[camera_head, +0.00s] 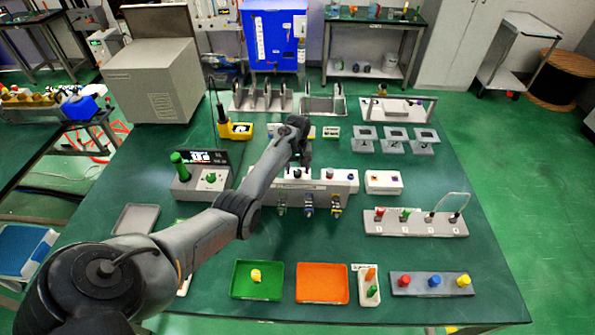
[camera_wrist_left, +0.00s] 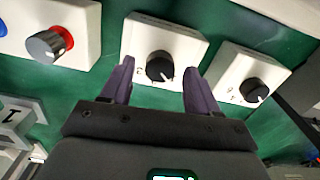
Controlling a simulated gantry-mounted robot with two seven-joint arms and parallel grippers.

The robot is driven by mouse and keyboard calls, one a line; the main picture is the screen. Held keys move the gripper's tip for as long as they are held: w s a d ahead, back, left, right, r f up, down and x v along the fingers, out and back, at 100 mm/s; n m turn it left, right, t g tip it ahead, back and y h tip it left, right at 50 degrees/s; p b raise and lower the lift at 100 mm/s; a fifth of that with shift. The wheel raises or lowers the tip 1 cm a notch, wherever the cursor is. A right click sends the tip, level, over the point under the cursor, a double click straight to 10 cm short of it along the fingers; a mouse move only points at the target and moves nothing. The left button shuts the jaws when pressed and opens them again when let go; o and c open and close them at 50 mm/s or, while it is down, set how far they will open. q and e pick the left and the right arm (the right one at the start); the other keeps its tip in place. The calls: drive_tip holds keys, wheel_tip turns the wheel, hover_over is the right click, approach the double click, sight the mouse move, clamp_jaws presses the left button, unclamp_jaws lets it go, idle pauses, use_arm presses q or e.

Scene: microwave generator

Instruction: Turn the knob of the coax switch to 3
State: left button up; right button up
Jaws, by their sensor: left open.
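My left gripper (camera_head: 303,155) is over the middle row of small white boxes in the head view, its fingers largely hidden by its own wrist. In the left wrist view the left gripper (camera_wrist_left: 158,70) is open, with one purple finger on each side of a black knob (camera_wrist_left: 160,66) on a white box (camera_wrist_left: 180,36). The knob has a white pointer mark. I cannot tell whether the fingers touch it. A second white box with a black knob (camera_wrist_left: 253,90) stands to the right. The labels are not readable, so I cannot tell which is the coax switch. My right gripper is not in view.
A white box (camera_wrist_left: 75,20) with a silver, red-ringed knob (camera_wrist_left: 47,46) stands left in the wrist view. Grey stands (camera_head: 395,139) are right of the gripper in the head view. A long white unit (camera_head: 345,187) lies nearer. Green (camera_head: 236,291) and orange (camera_head: 322,298) trays are in front.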

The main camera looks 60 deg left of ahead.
use_arm(q)
drive_tip(key=shift+f, duration=0.5)
drive_tip(key=c, duration=1)
drive_tip(key=shift+c, duration=0.2)
